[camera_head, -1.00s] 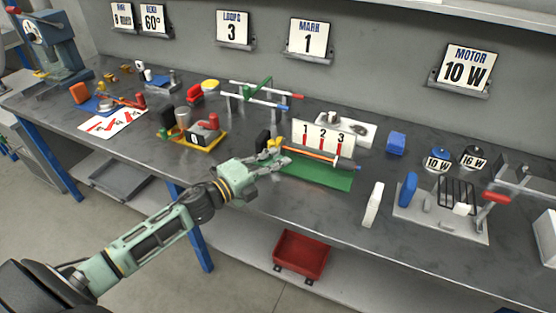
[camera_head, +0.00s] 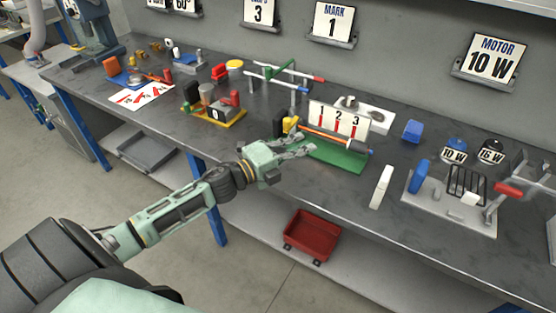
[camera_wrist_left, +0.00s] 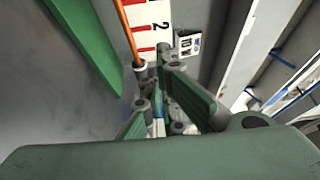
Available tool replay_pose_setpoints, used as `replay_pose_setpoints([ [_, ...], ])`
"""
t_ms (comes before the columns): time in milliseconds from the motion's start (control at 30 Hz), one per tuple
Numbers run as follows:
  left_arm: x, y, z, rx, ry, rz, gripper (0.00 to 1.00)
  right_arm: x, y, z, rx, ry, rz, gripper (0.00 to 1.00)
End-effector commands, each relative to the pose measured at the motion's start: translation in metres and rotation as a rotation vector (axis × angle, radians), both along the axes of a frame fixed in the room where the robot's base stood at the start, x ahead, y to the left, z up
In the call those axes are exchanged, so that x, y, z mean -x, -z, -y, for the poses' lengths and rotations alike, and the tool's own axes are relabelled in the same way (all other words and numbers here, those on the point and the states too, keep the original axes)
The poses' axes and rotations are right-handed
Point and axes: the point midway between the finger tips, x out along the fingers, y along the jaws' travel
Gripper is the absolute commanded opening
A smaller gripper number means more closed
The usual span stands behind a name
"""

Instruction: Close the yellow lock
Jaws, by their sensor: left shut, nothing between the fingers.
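An orange rod (camera_head: 325,136) runs along this base, in front of a white panel marked 1, 2, 3 (camera_head: 350,122). My left gripper (camera_head: 308,147) is shut and empty, at the front left of the base and just in front of the lock. In the left wrist view its fingers (camera_wrist_left: 160,95) are together near the end of the orange rod (camera_wrist_left: 127,35). I cannot make out the lock there. My right gripper is out of view.
A yellow-based fixture (camera_head: 222,119) stands to the left, and a white upright block (camera_head: 381,187) to the right. A grey plate with a wire cage (camera_head: 440,205) is further right. A red bin (camera_head: 312,235) sits on the shelf below. The bench front between them is clear.

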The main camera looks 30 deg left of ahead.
Motion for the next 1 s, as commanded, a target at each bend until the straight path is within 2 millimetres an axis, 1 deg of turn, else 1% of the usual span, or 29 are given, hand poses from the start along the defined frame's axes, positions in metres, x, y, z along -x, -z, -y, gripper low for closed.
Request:
replay_pose_setpoints([
  [33,0.006,0.003,-0.004,-0.003,-0.001,-0.003,0.00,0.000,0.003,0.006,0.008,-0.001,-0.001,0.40],
  [100,0.014,0.003,-0.007,-0.004,0.000,-0.002,0.00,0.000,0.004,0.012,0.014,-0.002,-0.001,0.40],
  [167,0.021,0.003,-0.011,-0.002,-0.001,-0.003,0.00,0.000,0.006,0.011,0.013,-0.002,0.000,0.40],
  [400,0.055,0.003,-0.027,-0.002,0.000,-0.003,0.00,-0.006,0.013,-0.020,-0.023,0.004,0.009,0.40],
  [500,0.066,0.002,-0.032,-0.002,0.001,-0.002,0.00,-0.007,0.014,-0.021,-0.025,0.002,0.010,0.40],
  [700,0.078,0.000,-0.039,-0.001,0.000,-0.001,0.00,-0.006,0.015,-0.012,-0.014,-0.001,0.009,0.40],
  [1000,0.079,0.002,-0.040,0.020,-0.021,-0.012,0.00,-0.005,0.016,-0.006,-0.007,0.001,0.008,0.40],
])
